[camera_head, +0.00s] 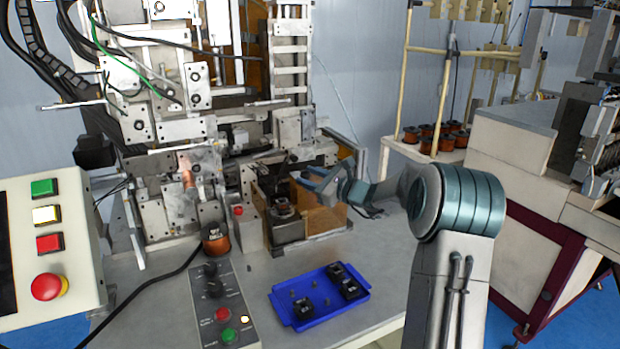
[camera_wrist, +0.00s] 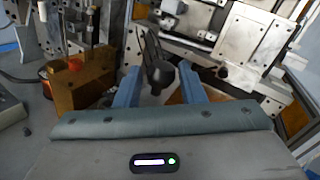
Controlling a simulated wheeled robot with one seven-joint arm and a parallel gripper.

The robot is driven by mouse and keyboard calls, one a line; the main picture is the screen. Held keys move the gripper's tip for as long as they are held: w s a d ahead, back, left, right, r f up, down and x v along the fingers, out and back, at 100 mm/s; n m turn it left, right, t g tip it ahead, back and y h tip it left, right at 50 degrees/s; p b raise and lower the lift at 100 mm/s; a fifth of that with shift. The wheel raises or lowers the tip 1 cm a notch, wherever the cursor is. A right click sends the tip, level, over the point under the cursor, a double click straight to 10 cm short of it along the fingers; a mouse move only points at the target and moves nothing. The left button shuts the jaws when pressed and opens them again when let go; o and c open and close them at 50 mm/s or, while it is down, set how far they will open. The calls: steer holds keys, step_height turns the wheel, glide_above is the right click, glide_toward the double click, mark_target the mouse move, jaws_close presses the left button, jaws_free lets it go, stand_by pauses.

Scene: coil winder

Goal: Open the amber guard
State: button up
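The amber guard (camera_head: 325,217) is a see-through orange-brown panel around the front right of the winding station, at the machine's foot. My gripper (camera_head: 306,180) is just above its upper edge, reaching in from the right. In the wrist view the two blue fingers of my gripper (camera_wrist: 159,88) are wide apart, with nothing clasped. A dark knob-like part (camera_wrist: 158,68) shows between them in the picture; I cannot tell its depth. A patch of amber panel (camera_wrist: 178,98) shows beside the right finger. I cannot tell whether the gripper touches the guard.
A blue tray (camera_head: 322,312) with several black parts lies on the table in front of the machine. A control panel with knobs and buttons (camera_head: 222,304) stands left of it, and a copper spool (camera_head: 215,238) behind that. A button box (camera_head: 44,262) is at far left.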

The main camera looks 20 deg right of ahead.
steer(key=b+v, duration=0.2)
steer(key=v, duration=1.1)
steer(key=shift+s+d+b, duration=0.2)
steer(key=shift+s+b, duration=0.1)
steer(key=shift+b, duration=0.05)
steer(key=shift+a, duration=0.1)
steer(key=s+a+f+n+g+h, duration=0.1)
steer(key=s+a+f+n+g, duration=0.2)
steer(key=s+a+n+g, duration=0.45)
steer(key=s+a+f+n+g+h, duration=0.1)
steer(key=s+a+f+n+g, duration=0.3)
steer(key=a, duration=0.6)
steer(key=s+f+n+h, duration=0.1)
steer(key=s+n+h, duration=0.3)
steer(key=s, duration=0.6)
steer(key=s+d+f+n+h, duration=0.1)
steer(key=s+n+h, duration=0.3)
steer(key=s+n, duration=0.5)
steer(key=shift+s+d+f+h, duration=0.25)
steer(key=shift+s+f+h, duration=0.15)
steer(key=shift+s+f, duration=0.45)
